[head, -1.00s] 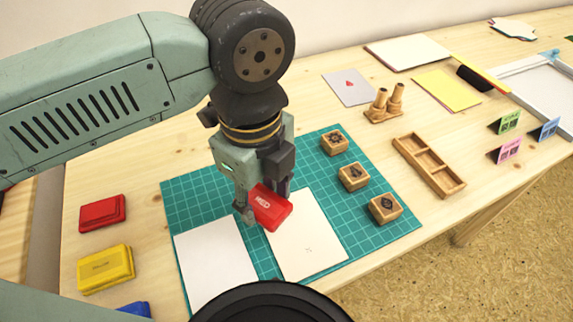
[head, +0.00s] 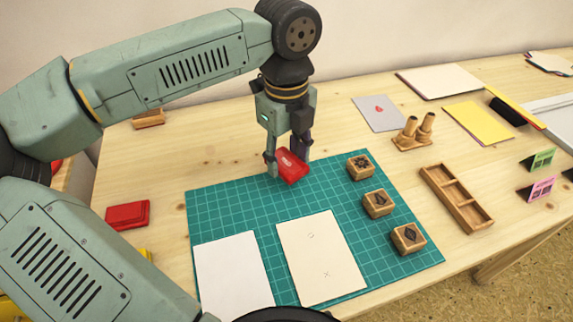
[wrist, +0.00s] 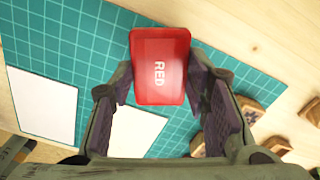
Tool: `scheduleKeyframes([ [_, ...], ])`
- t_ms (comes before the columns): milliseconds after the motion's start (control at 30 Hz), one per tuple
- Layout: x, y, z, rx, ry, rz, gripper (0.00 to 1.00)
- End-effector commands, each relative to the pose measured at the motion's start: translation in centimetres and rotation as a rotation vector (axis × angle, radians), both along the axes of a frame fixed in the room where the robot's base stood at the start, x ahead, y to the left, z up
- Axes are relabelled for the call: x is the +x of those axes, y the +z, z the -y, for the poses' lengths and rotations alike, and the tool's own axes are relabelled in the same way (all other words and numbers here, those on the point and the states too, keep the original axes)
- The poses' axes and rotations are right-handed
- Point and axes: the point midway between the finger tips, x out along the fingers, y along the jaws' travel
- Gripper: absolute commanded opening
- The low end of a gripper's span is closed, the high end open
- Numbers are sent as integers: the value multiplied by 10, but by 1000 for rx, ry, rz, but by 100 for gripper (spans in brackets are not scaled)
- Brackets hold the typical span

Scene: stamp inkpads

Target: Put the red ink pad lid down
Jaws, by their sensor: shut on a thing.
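The red ink pad lid (head: 291,166), marked RED, is held tilted between the fingers of my gripper (head: 287,158). It is over the back part of the green cutting mat (head: 225,200); its exact height above the mat is hard to tell. In the wrist view the lid (wrist: 160,66) sits between both fingers of my gripper (wrist: 160,85), label facing the camera. The red ink pad (head: 128,215) lies on the wooden table left of the mat, apart from the lid.
Two paper sheets, a white one (head: 232,275) and a cream one (head: 320,258), lie on the mat. Three wooden stamps, one being the back stamp (head: 360,167), stand along its right side. A wooden tray (head: 457,198) lies further right. Bare table (head: 165,165) shows left of my gripper.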

Motion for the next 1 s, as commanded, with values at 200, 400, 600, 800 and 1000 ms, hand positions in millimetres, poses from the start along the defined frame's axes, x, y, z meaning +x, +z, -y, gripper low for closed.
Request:
scheduleKeyframes([
  [200, 0, -29, 0, -2, -1, -2, 28],
  [400, 0, -35, 0, 0, 0, 0, 28],
  [600, 0, -38, 0, 0, 1, 0, 28],
  [800, 0, -38, 0, 0, 1, 0, 49],
  [1000, 0, -38, 0, 0, 1, 0, 63],
])
